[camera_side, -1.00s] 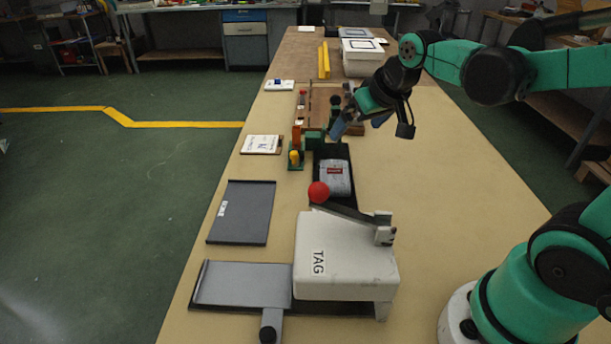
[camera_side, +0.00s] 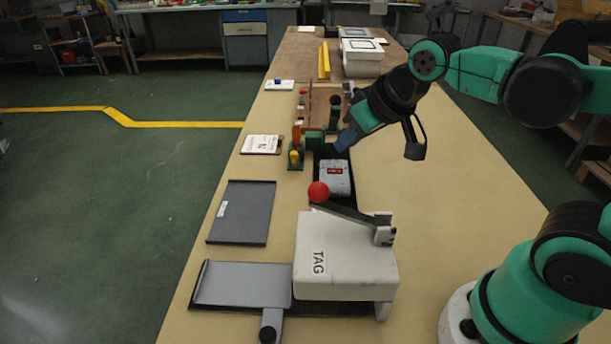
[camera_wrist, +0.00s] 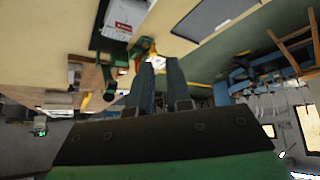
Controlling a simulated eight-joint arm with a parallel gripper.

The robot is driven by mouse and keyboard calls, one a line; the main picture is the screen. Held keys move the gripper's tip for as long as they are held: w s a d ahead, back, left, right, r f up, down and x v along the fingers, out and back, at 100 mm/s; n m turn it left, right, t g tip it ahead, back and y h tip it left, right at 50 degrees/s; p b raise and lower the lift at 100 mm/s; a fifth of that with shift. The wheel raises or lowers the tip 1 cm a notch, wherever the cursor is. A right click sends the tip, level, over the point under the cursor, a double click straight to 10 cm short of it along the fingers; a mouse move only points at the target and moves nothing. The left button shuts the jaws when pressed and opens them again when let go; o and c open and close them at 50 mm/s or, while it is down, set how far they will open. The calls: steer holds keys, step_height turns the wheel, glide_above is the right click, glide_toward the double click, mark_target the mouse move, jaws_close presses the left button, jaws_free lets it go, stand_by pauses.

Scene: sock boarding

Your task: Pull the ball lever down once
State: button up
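The ball lever is a red ball (camera_side: 318,192) on a dark arm (camera_side: 345,211), hinged at the right of a white box marked TAG (camera_side: 345,262). The lever slants up to the left, with the ball above the box's far left edge. My gripper (camera_side: 345,141) is beyond the ball, above the far end of a dark tray holding a grey folded item. It points down and left, apart from the lever. In the wrist view, my gripper's two fingers (camera_wrist: 161,66) have a narrow gap with nothing visible held. The ball cannot be made out there.
The grey folded item (camera_side: 335,178) with a red label lies just beyond the ball. A dark flat tray (camera_side: 242,212) lies left, and a grey plate (camera_side: 240,284) in front. Green, orange and yellow fixtures (camera_side: 296,153) stand near my gripper. The table's right side is clear.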

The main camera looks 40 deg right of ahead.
steer(key=shift+m+h, duration=0.8)
steer(key=shift+h, duration=0.1)
steer(key=w+d+r, duration=0.2)
steer(key=w, duration=0.1)
steer(key=w+d+r, duration=0.2)
steer(key=w, duration=0.1)
steer(key=w+d+r, duration=0.2)
steer(key=w, duration=0.1)
steer(key=shift+w+r, duration=0.1)
steer(key=shift+r, duration=0.1)
jaws_close()
steer(key=r+m+h, duration=0.1)
steer(key=r, duration=0.1)
glide_above(334, 117)
steer(key=w, duration=0.2)
steer(key=shift+d+f+g, duration=0.1)
steer(key=shift+d+g, duration=0.25)
steer(key=shift+g, duration=0.05)
steer(key=shift+w+d+f, duration=0.25)
steer(key=shift+d+f, duration=0.05)
steer(key=shift+f, duration=1.25)
steer(key=shift+w+d+f, duration=0.3)
steer(key=shift+d+f, duration=0.05)
steer(key=shift+f, duration=1.15)
steer(key=shift+w+d+f, duration=0.25)
steer(key=shift+d+f, duration=0.05)
steer(key=shift+f, duration=1.25)
